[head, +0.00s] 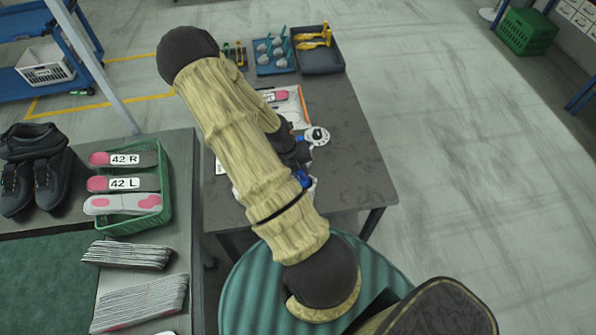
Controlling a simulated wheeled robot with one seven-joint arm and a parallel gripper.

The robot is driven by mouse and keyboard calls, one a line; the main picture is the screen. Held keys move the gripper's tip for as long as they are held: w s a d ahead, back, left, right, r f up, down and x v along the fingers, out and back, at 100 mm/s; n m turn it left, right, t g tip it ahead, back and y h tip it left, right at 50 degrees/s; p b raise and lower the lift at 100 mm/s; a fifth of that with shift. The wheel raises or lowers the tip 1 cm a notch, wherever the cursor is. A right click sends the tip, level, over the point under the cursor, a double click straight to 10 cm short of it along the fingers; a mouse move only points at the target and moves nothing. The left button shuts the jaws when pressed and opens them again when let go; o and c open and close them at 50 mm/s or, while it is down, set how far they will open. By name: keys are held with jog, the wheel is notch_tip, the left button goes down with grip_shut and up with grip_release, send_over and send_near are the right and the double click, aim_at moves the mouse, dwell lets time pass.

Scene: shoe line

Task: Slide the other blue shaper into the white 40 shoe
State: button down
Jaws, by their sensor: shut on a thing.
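My gripper (300,164) is over the grey table, mostly hidden behind my own arm. It is shut on a blue shaper (302,178), of which only a small part shows. A bit of white (313,189) shows just below the shaper at the arm's edge. It may be the white shoe, but my arm hides the rest and no size mark can be read. I cannot tell whether the shaper is inside the shoe or only close to it.
A round white item with a dark centre (318,136) lies beside the gripper. Behind it are a white board with a pink piece (290,96), a blue tray (265,70) and a dark tray (322,62) with yellow tools. A green crate (166,205) holds insoles at left. The table's right side is clear.

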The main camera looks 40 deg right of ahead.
jog(key=shift+s+d+f+y+b, duration=0.15)
jog(key=shift+f+y+b, duration=0.15)
jog(key=shift+f+b, duration=0.6)
jog(key=shift+r+t+b, duration=0.15)
jog(key=shift+t+b, duration=0.15)
jog(key=shift+b, duration=0.2)
jog(key=shift+f+b, duration=0.3)
jog(key=shift+b, duration=0.4)
jog(key=shift+d+f+y+b, duration=0.1)
jog(key=shift+f+y+b, duration=0.1)
jog(key=shift+y+b, duration=0.3)
jog(key=c, duration=1.2)
grip_release()
jog(key=shift+o, duration=0.2)
jog(key=shift+r, duration=0.1)
jog(key=shift+r+p, duration=1.45)
jog(key=shift+p, duration=0.35)
